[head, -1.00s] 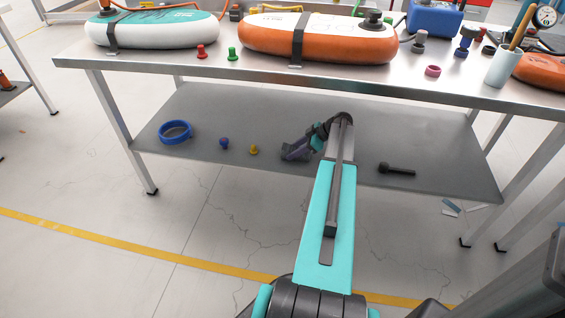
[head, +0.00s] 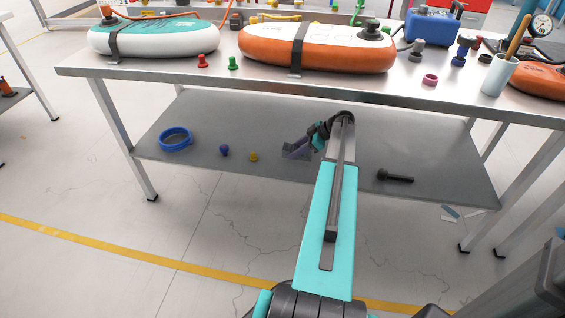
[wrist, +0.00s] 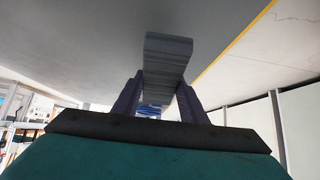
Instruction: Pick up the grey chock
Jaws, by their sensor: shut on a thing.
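The grey chock (wrist: 168,52) is a ridged grey block in the wrist view. It sits between the two dark fingers of my gripper (wrist: 160,82), which is shut on it. In the head view the chock (head: 296,152) is a small dark grey wedge just left of my arm's end, in front of the lower shelf. My gripper (head: 304,143) tilts down and left there, and its fingers are hard to tell from the chock. I cannot tell how far the chock is from the shelf surface.
On the lower shelf (head: 230,122) are a blue ring (head: 176,139), a purple knob (head: 224,151), a yellow knob (head: 253,156) and a black handled piece (head: 395,176). The tabletop (head: 220,77) above holds inflatable boards and small fittings. Table legs stand at both sides.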

